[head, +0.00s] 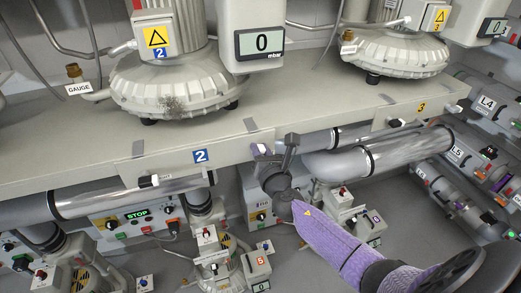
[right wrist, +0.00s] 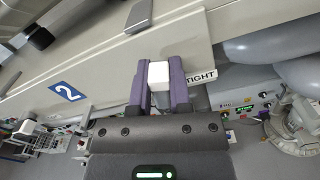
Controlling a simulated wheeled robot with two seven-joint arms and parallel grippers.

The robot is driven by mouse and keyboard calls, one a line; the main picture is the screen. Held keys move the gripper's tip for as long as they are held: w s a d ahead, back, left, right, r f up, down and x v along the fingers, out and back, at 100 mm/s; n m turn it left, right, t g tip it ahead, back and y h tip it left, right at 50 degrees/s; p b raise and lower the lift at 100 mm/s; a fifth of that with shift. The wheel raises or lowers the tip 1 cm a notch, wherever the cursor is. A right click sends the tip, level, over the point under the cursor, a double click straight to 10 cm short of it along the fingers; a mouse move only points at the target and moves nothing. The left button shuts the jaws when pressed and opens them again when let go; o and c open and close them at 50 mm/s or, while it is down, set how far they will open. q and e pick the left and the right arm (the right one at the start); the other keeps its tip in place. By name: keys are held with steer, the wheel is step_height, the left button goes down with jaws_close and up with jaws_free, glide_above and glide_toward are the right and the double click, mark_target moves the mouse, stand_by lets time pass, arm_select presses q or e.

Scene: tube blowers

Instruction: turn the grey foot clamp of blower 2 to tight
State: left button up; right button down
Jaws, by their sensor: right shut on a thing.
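Blower 2 (head: 185,85) stands on the bench with a yellow and blue "2" label and a display reading 0 mbar. My right gripper (head: 273,153) is at the bench's front edge, right of the blue "2" plate (head: 201,156). In the right wrist view its purple fingers (right wrist: 160,86) are shut on a pale block (right wrist: 158,73), which looks like the clamp's handle. A "TIGHT" label (right wrist: 202,77) lies just right of the fingers. The rest of the clamp is hidden, so its turn angle is unclear. My left gripper is not in view.
Silver pipes (head: 385,155) run close below the edge. Control boxes and valves, including a STOP panel (head: 136,214), stand lower down.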

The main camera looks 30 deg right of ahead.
stand_by(0.4)
steer(key=m, duration=0.1)
steer(key=m+b, duration=0.1)
steer(key=m, duration=0.1)
steer(key=shift+d+f, duration=0.25)
steer(key=shift+s+d+f+m+b, duration=0.15)
steer(key=shift+m+b, duration=0.35)
steer(key=shift+m, duration=1.4)
steer(key=shift+w+d+f+m+b, duration=0.1)
steer(key=shift+f+m+b, duration=0.3)
steer(key=shift+m, duration=1.5)
steer(key=shift+s+d+f+m+b, duration=0.15)
steer(key=shift+m+b, duration=0.4)
steer(key=shift+m, duration=1.65)
steer(key=c, duration=0.6)
jaws_free()
steer(key=shift+o, duration=0.2)
